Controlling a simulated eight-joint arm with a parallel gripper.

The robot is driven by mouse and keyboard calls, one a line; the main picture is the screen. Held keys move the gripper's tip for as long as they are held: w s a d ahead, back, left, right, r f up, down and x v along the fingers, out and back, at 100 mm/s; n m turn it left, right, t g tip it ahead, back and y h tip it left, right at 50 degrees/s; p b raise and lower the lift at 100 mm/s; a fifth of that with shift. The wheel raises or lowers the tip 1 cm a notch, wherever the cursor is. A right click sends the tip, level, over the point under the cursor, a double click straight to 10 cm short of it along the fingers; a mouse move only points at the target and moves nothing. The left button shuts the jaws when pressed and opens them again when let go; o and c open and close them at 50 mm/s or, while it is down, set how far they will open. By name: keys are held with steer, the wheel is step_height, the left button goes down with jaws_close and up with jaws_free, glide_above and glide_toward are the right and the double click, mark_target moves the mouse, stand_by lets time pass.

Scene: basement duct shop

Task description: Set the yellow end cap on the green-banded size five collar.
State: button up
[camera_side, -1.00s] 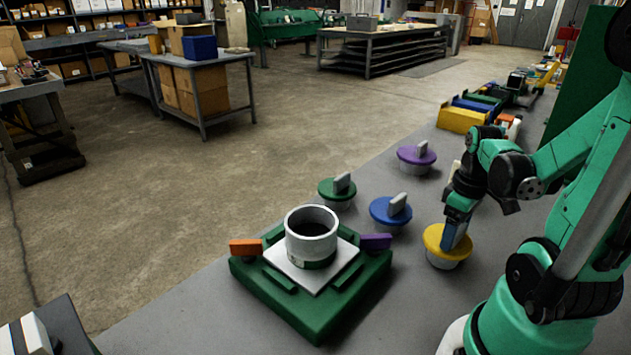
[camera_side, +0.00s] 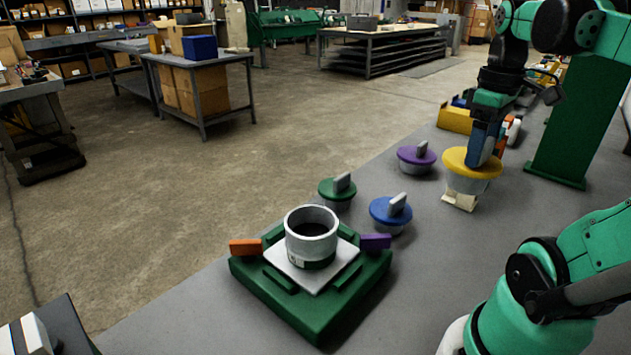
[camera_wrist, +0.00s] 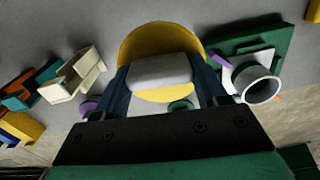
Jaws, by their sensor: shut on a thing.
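My gripper (camera_side: 486,145) is shut on the grip of the yellow end cap (camera_side: 462,163) and holds it raised above the bench. In the wrist view the yellow cap (camera_wrist: 160,42) sits level between the two fingers, its pale grip (camera_wrist: 160,71) pinched between them. The collar (camera_side: 311,236) is a grey open ring with a dark green band low on its side. It stands upright, mouth up, on a white plate on the green fixture (camera_side: 325,318), left of and below the cap. It also shows at the right of the wrist view (camera_wrist: 256,84).
Green (camera_side: 337,190), blue (camera_side: 391,212) and purple (camera_side: 416,158) caps stand on the bench between gripper and collar. Orange (camera_side: 246,247) and purple (camera_side: 375,242) blocks flank the collar. A cream holder (camera_side: 460,200) is below the held cap.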

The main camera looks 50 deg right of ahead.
step_height(320, 180, up, 3)
steer(key=shift+r, duration=0.2)
steer(key=shift+w+a+r, duration=0.1)
steer(key=shift+w, duration=0.3)
steer(key=w+a+f+n, duration=0.3)
steer(key=w+a+n, duration=0.2)
steer(key=w+a, duration=0.35)
steer(key=w+a+f+n, duration=0.2)
steer(key=w+a+n, duration=0.2)
steer(key=w+a, duration=0.4)
steer(key=shift+s+a+f, duration=0.15)
steer(key=shift+f, duration=0.75)
steer(key=shift+s+a+f, duration=0.1)
steer(key=shift+s+f, duration=0.05)
steer(key=shift+f, duration=0.8)
steer(key=shift+s+a+f, duration=0.15)
steer(key=shift+f, duration=0.75)
steer(key=shift+f, duration=0.6)
steer(key=o, duration=1)
